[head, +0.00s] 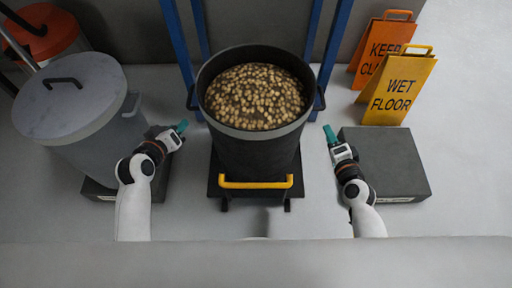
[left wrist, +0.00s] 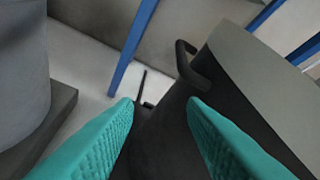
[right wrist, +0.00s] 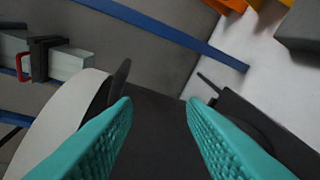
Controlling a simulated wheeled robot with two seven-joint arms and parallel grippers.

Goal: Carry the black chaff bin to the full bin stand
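The black chaff bin (head: 252,155), filled with tan pellets, stands upright in the middle of the head view on a low dark base with a yellow bar. Its left handle (head: 190,98) and right handle (head: 320,99) stick out near the rim. My left gripper (head: 182,127) is open and empty beside the left handle, which shows in the left wrist view (left wrist: 190,65). My right gripper (head: 329,134) is open and empty beside the right handle, seen in the right wrist view (right wrist: 118,82). A low dark grey stand (head: 392,160) at right is empty; its label is unreadable.
A lidded grey bin (head: 75,105) stands on another dark platform (head: 155,190) at left. Blue uprights (head: 178,45) rise behind the black bin. An orange-red bin (head: 50,35) is at the back left.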

